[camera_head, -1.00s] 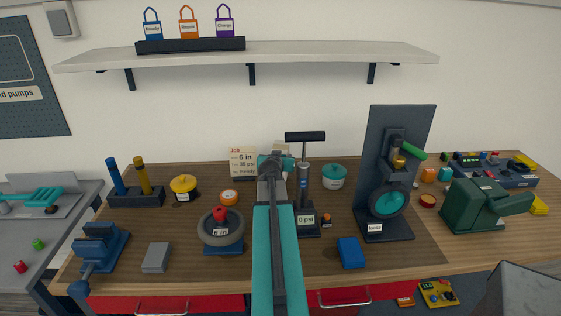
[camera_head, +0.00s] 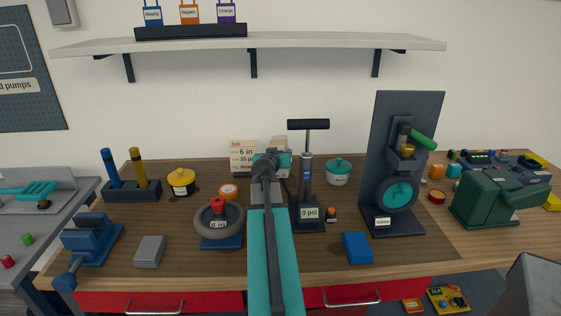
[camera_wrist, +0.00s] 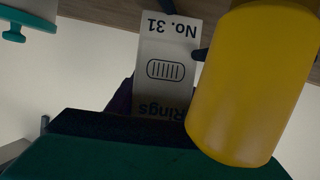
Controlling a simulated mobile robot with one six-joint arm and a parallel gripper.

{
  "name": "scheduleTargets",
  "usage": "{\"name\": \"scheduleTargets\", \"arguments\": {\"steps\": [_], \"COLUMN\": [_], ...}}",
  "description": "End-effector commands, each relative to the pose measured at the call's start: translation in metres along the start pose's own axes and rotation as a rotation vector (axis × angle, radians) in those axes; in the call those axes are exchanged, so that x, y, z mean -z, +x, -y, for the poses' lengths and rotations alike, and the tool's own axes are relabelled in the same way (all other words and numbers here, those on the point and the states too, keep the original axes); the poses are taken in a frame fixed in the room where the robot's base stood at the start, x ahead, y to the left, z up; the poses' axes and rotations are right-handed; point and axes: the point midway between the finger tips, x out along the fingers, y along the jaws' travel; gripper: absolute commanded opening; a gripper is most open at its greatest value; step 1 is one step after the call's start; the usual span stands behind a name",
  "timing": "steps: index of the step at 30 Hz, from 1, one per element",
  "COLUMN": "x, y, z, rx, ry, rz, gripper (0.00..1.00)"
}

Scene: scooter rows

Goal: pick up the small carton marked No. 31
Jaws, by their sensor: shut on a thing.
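The small white carton marked "No. 31" (camera_wrist: 165,70) shows upside down in the wrist view, with the word "Rings" partly covered at its lower end. My gripper (camera_wrist: 160,78) is shut on it, with dark finger parts at its sides. In the head view my gripper (camera_head: 270,160) is over the middle back of the workbench. A pale box-like top, likely the carton (camera_head: 278,143), shows just behind it, mostly hidden by my arm. Whether the carton touches the bench cannot be seen.
A large yellow cylinder (camera_wrist: 255,80) is close beside the carton in the wrist view. A black-handled pump (camera_head: 307,185) stands close on the right, with a teal-lidded pot (camera_head: 338,172) beyond. A shelf (camera_head: 300,40) hangs above.

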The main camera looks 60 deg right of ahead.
Motion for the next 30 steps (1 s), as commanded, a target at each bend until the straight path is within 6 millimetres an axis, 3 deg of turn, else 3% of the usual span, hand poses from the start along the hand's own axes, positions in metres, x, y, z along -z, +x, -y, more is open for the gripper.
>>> {"name": "scheduleTargets", "arguments": {"steps": [24,30], "x": [-0.003,0.020], "y": [-0.005,-0.015], "z": [0.009,0.010], "rx": [-0.042,-0.041], "ry": [-0.099,-0.099], "rz": [-0.073,-0.075], "gripper": [0.19,0.19]}}
